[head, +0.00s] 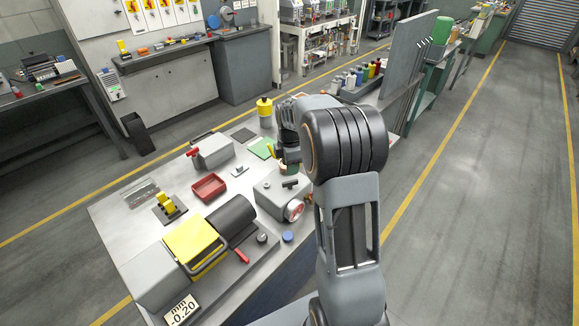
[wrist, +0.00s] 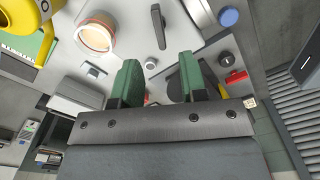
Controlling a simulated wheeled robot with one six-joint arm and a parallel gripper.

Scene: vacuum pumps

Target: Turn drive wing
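The drive wing seems to be the small black bar-shaped handle (head: 290,184) on top of the grey pump box (head: 268,198) at the near right of the bench. In the wrist view a black bar handle (wrist: 158,27), apparently the same one, stands beyond the fingertips near the top centre. My gripper (wrist: 160,70) has two green-padded fingers spread apart, with nothing held between them. The fingers do not touch the handle. In the head view my arm hides most of the gripper, which hangs just behind the pump box.
Bench things around are a yellow cover (head: 195,243), a black cylinder (head: 231,216), a red lever (head: 242,256), a blue cap (head: 288,237), a red tray (head: 208,187) and a yellow-topped bottle (head: 265,108). The aisle (head: 470,200) to the right is clear.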

